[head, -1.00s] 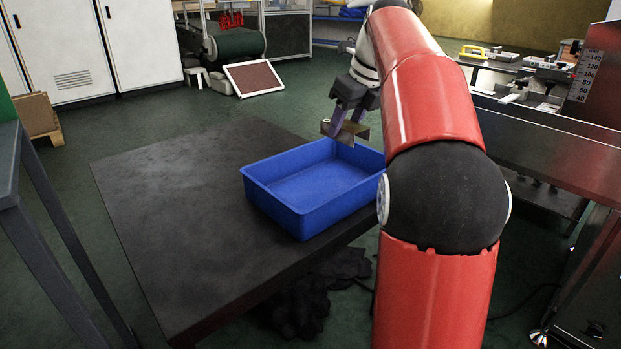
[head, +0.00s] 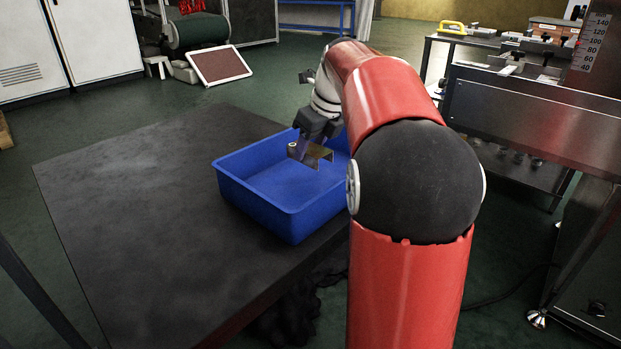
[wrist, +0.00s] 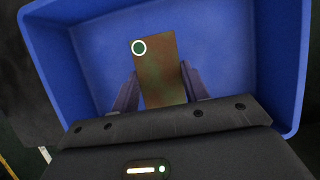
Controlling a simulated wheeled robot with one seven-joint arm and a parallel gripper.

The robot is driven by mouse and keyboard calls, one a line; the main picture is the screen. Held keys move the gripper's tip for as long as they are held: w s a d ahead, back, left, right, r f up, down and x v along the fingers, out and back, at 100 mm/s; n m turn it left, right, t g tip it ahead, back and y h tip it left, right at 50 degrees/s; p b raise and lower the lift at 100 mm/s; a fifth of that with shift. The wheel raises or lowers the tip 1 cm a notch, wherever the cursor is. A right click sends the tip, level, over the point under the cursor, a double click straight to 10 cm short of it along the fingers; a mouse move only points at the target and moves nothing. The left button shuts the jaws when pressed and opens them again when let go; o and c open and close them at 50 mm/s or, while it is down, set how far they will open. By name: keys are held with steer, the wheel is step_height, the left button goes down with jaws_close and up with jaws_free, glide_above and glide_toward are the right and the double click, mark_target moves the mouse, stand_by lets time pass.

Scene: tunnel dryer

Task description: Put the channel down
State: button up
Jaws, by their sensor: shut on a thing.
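The channel (head: 311,154) is a brownish metal piece with a round hole near one end. My gripper (head: 303,148) is shut on it and holds it over the blue bin (head: 255,201). In the wrist view the channel (wrist: 161,75) sits between the two fingers (wrist: 160,92), with its holed end pointing away from the gripper. The bin's empty floor and walls (wrist: 292,75) lie behind it. The gap between channel and bin floor is hard to judge.
The bin stands on a dark table (head: 130,210) with wide free room to its left. A steel machine bench (head: 540,110) stands at the right. A framed red panel (head: 220,65) leans on the floor behind the table.

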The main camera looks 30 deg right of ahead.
mark_target(311, 184)
step_height(311, 184, down, 6)
steer(key=shift+f+b, duration=0.2)
steer(key=shift+b, duration=0.6)
steer(key=shift+r, duration=0.1)
steer(key=o, duration=1.1)
steer(key=shift+c, duration=0.2)
steer(key=p+v, duration=0.3)
steer(key=v, duration=0.9)
